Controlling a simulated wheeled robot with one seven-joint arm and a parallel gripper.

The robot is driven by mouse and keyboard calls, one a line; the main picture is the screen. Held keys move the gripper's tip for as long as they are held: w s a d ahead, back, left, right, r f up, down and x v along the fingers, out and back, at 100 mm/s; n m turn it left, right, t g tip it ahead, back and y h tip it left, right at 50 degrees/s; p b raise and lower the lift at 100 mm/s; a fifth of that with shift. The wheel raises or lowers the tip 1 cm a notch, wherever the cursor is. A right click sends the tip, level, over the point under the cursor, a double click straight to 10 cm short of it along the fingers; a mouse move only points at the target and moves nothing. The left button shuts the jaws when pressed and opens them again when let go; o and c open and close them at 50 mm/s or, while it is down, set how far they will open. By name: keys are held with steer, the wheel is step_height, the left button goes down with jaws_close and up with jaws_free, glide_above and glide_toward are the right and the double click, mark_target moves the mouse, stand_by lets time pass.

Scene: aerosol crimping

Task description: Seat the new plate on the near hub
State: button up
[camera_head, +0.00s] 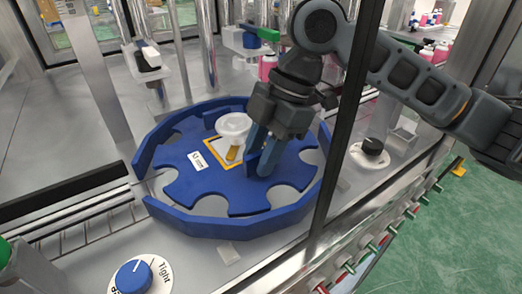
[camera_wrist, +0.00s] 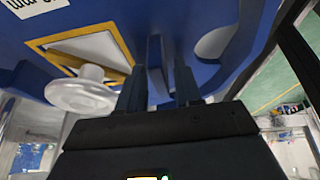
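A blue notched plate (camera_head: 190,183) with a white label lies within a segmented blue ring (camera_head: 150,150) on the machine deck. A white round knob (camera_head: 234,124) stands at its middle, within a yellow-edged square opening; the knob also shows in the wrist view (camera_wrist: 82,92). The hub under the plate is hidden, and I cannot tell whether the plate is fully down. My gripper (camera_head: 264,160) reaches down to the plate right of the knob. In the wrist view its fingers (camera_wrist: 158,85) stand apart on either side of an upright blue piece; whether they press on it is unclear.
A dark upright frame post (camera_head: 345,125) stands close right of my gripper. Metal columns (camera_head: 205,45) rise behind the ring. Pink bottles (camera_head: 268,68) stand behind.

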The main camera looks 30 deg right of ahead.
steer(key=shift+o, duration=1.1)
steer(key=shift+r, duration=0.1)
steer(key=v, duration=0.7)
steer(key=shift+r, duration=0.3)
steer(key=shift+d, duration=0.15)
